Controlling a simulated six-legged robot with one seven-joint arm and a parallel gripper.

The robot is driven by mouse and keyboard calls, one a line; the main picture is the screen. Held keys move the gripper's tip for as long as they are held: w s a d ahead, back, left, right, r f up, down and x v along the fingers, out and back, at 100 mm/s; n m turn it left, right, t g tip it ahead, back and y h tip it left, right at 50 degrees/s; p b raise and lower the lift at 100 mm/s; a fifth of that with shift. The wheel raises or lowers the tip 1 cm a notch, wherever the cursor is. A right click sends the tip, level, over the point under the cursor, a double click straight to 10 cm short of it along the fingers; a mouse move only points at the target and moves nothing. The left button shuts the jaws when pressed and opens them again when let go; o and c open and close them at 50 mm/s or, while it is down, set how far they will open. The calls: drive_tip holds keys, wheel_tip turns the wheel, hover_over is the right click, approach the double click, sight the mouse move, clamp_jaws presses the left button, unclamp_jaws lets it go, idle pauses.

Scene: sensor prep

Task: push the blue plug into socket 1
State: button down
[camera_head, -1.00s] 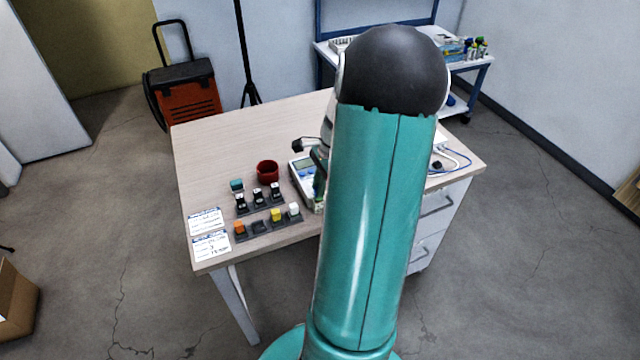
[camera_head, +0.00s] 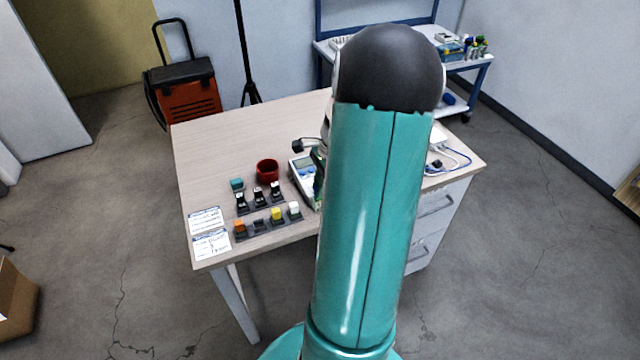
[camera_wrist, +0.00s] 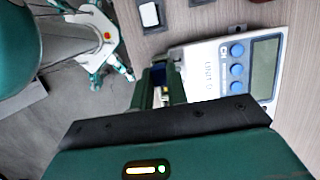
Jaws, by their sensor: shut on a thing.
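In the wrist view my gripper (camera_wrist: 159,88) has its dark green fingers closed around the blue plug (camera_wrist: 158,74), of which only a small dark blue part shows between them. The fingers are at the edge of a white device (camera_wrist: 210,72) with round blue buttons and a grey display. I cannot tell whether the plug touches it. Socket 1 cannot be made out; the fingers and plug cover that edge. In the head view my arm hides most of the gripper, and the device (camera_head: 303,172) shows only in part.
Left of the device stand a red cup (camera_head: 267,170), a teal block (camera_head: 237,184) and two rows of small coloured parts in dark holders. White cards (camera_head: 211,243) lie at the table's left edge. The back left of the tabletop (camera_head: 240,130) is clear.

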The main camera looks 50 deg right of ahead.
drive_tip(key=shift+f, duration=0.6)
idle(1.2)
drive_tip(key=c, duration=1.3)
unclamp_jaws()
drive_tip(key=shift+o, duration=0.8)
drive_tip(key=shift+r, duration=0.1)
drive_tip(key=shift+r, duration=3.45)
